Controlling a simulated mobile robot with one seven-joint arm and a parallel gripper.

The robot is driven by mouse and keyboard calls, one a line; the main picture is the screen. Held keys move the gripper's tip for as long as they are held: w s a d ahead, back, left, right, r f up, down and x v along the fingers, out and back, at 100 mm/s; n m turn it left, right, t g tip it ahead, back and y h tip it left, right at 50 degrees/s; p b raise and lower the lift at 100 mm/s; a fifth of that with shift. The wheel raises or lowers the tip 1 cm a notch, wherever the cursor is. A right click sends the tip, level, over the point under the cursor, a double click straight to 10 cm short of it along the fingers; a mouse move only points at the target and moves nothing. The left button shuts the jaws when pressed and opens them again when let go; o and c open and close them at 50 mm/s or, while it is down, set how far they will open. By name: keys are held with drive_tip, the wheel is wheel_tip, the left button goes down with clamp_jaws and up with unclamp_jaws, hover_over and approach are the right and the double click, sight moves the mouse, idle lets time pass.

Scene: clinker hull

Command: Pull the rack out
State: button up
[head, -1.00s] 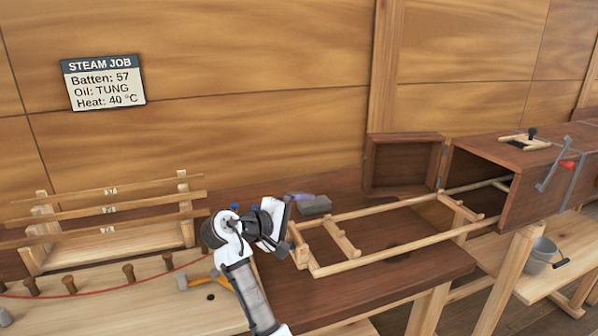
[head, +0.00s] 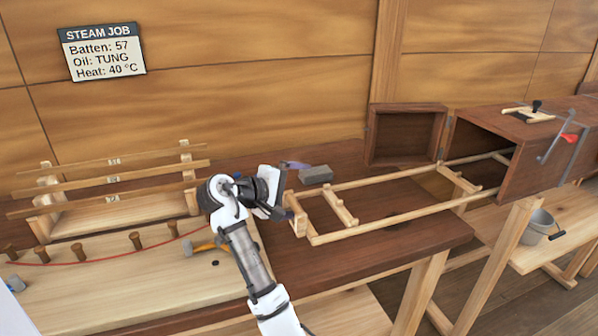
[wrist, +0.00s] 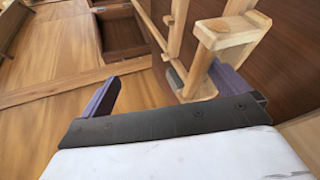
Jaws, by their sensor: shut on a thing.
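The rack (head: 395,227) is a long pale wooden frame with two rails and crosspieces. It lies over the dark bench, mostly out of the open steam box (head: 510,160), with its far end still inside. My gripper (head: 284,200) is at the rack's near left end. In the wrist view, the rack's end piece (wrist: 205,60) stands by my right purple finger, which passes partly behind it. My left finger is in plain sight at the left, and a gap shows between it and the wood. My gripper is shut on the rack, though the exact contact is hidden.
The box's door (head: 405,135) hangs open beside its mouth. A grey block (head: 316,174) lies on the dark bench (head: 400,262) behind the rack. A mallet (head: 203,247), pegs and a batten stand (head: 125,215) are at the left. A bucket (head: 538,228) is at the right.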

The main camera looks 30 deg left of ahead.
drive_tip(key=shift+d+r+p+v, duration=0.1)
drive_tip(key=shift+p+v, duration=0.2)
drive_tip(key=shift+v, duration=0.5)
drive_tip(key=shift+d+r+p+v, duration=0.15)
drive_tip(key=shift+p+v, duration=0.2)
drive_tip(key=shift+v, duration=0.45)
drive_tip(key=shift+d+r+p+v, duration=0.1)
drive_tip(key=shift+p+v, duration=0.2)
drive_tip(key=shift+v, duration=0.5)
drive_tip(key=shift+s+r+p, duration=0.3)
drive_tip(key=shift+s+r, duration=0.05)
drive_tip(key=shift+s, duration=0.5)
drive_tip(key=c, duration=1.2)
drive_tip(key=s+p, duration=0.1)
drive_tip(key=s, duration=0.1)
drive_tip(key=s+a+p, duration=0.1)
drive_tip(key=s+p, duration=0.1)
drive_tip(key=s, duration=0.1)
drive_tip(key=s+a+p, duration=0.1)
drive_tip(key=s+p, duration=0.1)
drive_tip(key=s, duration=0.1)
drive_tip(key=shift+s+a+r, duration=0.15)
drive_tip(key=shift+a+r, duration=0.05)
drive_tip(key=shift+r, duration=0.05)
drive_tip(key=shift+c, duration=0.2)
drive_tip(key=shift+o, duration=0.4)
